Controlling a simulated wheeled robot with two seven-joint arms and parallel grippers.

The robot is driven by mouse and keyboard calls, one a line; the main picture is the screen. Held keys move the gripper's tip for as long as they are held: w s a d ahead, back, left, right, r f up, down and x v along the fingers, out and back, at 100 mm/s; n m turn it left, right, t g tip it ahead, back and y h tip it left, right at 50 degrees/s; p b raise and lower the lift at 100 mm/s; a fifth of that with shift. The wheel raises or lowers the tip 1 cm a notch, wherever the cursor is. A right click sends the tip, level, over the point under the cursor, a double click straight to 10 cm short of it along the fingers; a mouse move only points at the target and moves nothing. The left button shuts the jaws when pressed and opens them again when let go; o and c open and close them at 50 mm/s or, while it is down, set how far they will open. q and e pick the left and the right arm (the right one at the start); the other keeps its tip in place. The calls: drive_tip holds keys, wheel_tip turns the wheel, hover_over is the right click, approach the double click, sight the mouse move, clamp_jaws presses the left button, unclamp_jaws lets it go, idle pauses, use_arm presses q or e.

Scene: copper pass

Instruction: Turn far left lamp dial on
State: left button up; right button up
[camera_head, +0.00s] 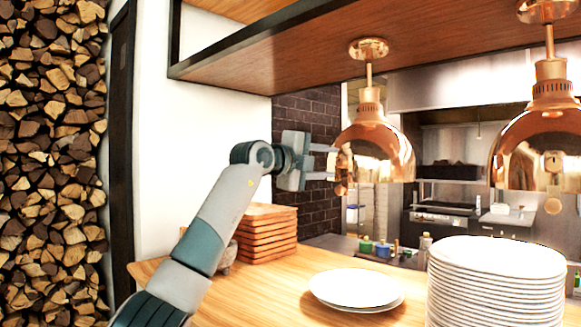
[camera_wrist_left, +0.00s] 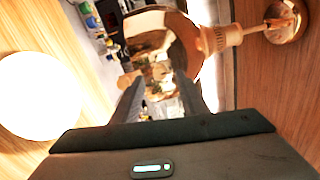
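The far left copper heat lamp (camera_head: 375,145) hangs from the wooden shelf by a thin stem. A small copper fitting, apparently its dial (camera_head: 342,168), shows at the left side of its shade. My left gripper (camera_head: 333,162) is just left of it, fingers apart and pointing right at it. In the left wrist view the lamp (camera_wrist_left: 160,30) lies ahead of the spread fingers (camera_wrist_left: 163,85), with a copper knob (camera_wrist_left: 128,79) near the left fingertip. I cannot tell whether a finger touches the dial. The dial's setting is unclear. My right gripper is not in view.
A second copper lamp (camera_head: 540,145) hangs at the right. A stack of white plates (camera_head: 495,280) and a low plate pair (camera_head: 357,288) stand on the wooden counter (camera_head: 260,300). Stacked wooden boards (camera_head: 268,235) sit below my left gripper. The shelf (camera_head: 300,50) is overhead.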

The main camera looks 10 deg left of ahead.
use_arm(q)
drive_tip(key=b+v, duration=0.3)
drive_tip(key=v, duration=1)
drive_tip(key=shift+s+a+b, duration=0.15)
drive_tip(key=shift+s+b, duration=0.1)
drive_tip(key=shift+b, duration=0.15)
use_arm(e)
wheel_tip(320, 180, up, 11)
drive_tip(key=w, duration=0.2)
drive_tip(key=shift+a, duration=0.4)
use_arm(q)
drive_tip(key=shift+f, duration=0.1)
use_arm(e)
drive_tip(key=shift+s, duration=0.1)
